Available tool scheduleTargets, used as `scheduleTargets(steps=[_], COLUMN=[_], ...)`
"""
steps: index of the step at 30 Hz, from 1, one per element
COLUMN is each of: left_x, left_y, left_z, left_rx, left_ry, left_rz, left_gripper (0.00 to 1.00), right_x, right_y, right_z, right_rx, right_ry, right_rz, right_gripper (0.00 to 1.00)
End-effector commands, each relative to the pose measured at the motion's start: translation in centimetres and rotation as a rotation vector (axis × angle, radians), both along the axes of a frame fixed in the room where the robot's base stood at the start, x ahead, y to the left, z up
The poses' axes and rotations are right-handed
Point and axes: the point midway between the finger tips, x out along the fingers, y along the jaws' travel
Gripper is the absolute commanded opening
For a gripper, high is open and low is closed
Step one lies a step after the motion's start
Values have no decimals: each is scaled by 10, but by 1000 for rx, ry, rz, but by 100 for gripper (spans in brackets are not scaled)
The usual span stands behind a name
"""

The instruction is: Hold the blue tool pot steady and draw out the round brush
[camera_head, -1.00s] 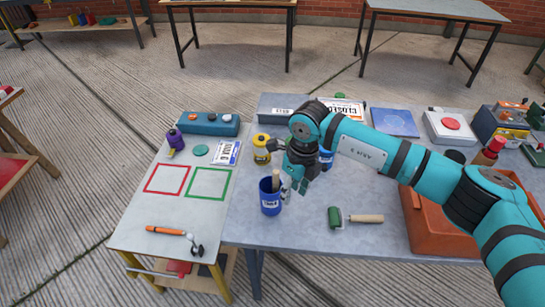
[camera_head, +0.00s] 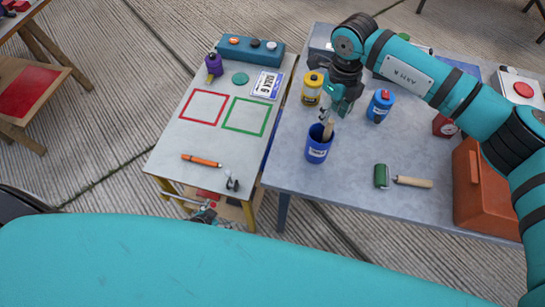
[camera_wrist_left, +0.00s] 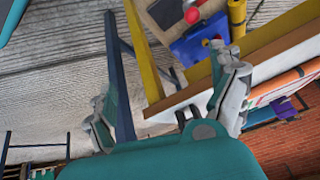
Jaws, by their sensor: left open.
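The blue tool pot (camera_head: 318,148) stands upright on the grey table in the head view. A brush with a wooden handle (camera_head: 328,129) sticks up out of it; its lower end is hidden inside. My right gripper (camera_head: 325,115) points down just above the pot, close to the handle's top. Its fingers are too small to tell whether they are open or touching the handle. My left gripper (camera_head: 207,213) is low at the near edge of the small left table, away from the pot. In the left wrist view its fingers (camera_wrist_left: 165,85) are spread, with nothing between them.
The left table (camera_head: 190,139) holds an orange-handled tool (camera_head: 201,161). Its yellow leg crosses the left wrist view.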

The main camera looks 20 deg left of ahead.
Motion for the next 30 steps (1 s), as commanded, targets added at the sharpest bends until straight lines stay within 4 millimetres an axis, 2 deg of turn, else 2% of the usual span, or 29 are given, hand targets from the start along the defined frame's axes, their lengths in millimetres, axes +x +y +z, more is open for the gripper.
scheduleTargets(steps=[1, 6, 9, 13, 16, 18, 21, 26, 30], left_x=[25, 91, 121, 146, 148, 135, 118, 100, 100], left_y=[-1, -16, -31, -58, -88, -113, -141, -164, -174], left_z=[21, 96, 146, 213, 259, 278, 297, 315, 317], left_rx=[-4, -37, -64, -106, -166, -238, -325, -403, -423], left_ry=[-59, -238, -342, -467, -532, -528, -510, -488, -482], left_rz=[-27, -119, -184, -277, -344, -371, -394, -415, -420], left_gripper=[94, 94, 94, 94, 94, 94, 94, 94, 94], right_x=[0, 0, 0, 0, 0, 0, 0, 0, 0], right_y=[0, 0, 0, 0, 0, 0, 0, 0, 0], right_z=[0, 0, 0, 0, 0, 0, 0, 0, 0], right_rx=[0, 0, 0, 0, 0, 0, 0, 0, 0], right_ry=[0, 0, 0, 0, 0, 0, 0, 0, 0], right_rz=[0, 0, 0, 0, 0, 0, 0, 0, 0], right_gripper=[38, 38, 38, 38, 38, 38, 38, 38, 38])
